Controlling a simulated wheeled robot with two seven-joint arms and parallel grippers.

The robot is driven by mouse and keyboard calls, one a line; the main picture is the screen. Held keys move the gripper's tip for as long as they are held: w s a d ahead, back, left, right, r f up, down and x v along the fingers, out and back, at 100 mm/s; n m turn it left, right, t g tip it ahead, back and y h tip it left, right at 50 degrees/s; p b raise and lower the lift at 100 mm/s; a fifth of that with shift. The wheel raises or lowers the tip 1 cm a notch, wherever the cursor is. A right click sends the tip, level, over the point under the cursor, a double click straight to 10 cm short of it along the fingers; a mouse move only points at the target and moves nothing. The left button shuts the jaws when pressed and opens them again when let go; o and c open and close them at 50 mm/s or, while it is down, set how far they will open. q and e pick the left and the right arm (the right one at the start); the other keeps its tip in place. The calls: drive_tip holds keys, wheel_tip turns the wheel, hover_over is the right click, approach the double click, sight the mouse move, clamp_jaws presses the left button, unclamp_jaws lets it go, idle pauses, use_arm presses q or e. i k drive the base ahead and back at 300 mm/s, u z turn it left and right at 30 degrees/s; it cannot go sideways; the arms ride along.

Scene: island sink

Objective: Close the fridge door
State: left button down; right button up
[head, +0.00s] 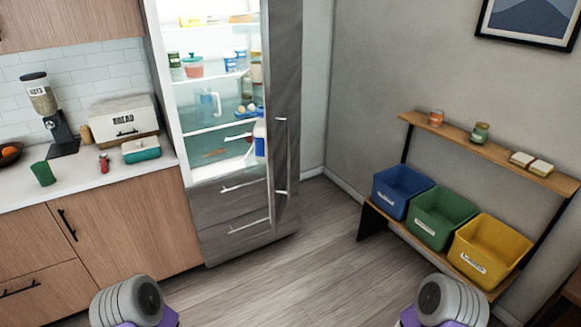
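The fridge (233,210) stands at the back, left of centre in the head view, with its lit inside and shelves exposed. Its tall grey door (287,80) is at the right of the opening and stands open. A long vertical handle (281,155) is on the door. How far the door is swung is hard to tell from this angle. Two grey drawers with bar handles sit below the shelves and look shut. Neither of my grippers is in view; only rounded grey and purple parts of my arms show at the bottom edge, well short of the fridge.
A counter (90,185) with a bread box (124,118), dispenser (47,105) and green cup (43,173) is left of the fridge. A wooden shelf unit (490,150) with blue, green and yellow bins (490,250) stands at the right. The wood floor (320,250) between is clear.

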sight(281, 27)
drive_tip(key=z, duration=1.05)
drive_tip(key=i, duration=1.05)
